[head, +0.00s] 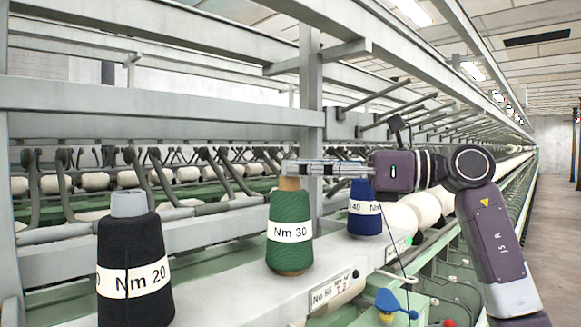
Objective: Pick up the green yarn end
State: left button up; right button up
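The green yarn cone (290,252), labelled "Nm 30", stands upright on the pale machine ledge. Its tan tube tip (289,184) shows at the top. I cannot make out a loose green yarn end. My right gripper (290,167) reaches in from the right, level, with its fingertips at the top of that tube. The fingers are seen side-on and look close together; whether they are open or shut, or touch the tube, is unclear. My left gripper is not in view.
A black cone (135,295) labelled "Nm 20" stands at the front left. A blue cone (364,221) stands behind the green one, below my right gripper. A dark thread runs down to the right of it. A grey upright post (309,110) rises behind the green cone.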

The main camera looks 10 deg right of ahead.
jog(key=x, duration=0.2)
jog(key=shift+w+a, duration=0.1)
jog(key=shift+a, duration=0.3)
jog(key=shift+d, duration=0.3)
jog(key=shift+c, duration=1.4)
jog(key=c, duration=0.5)
jog(key=shift+c, duration=0.4)
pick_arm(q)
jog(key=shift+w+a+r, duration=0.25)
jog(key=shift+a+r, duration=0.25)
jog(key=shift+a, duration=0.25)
pick_arm(e)
jog(key=shift+r, duration=0.1)
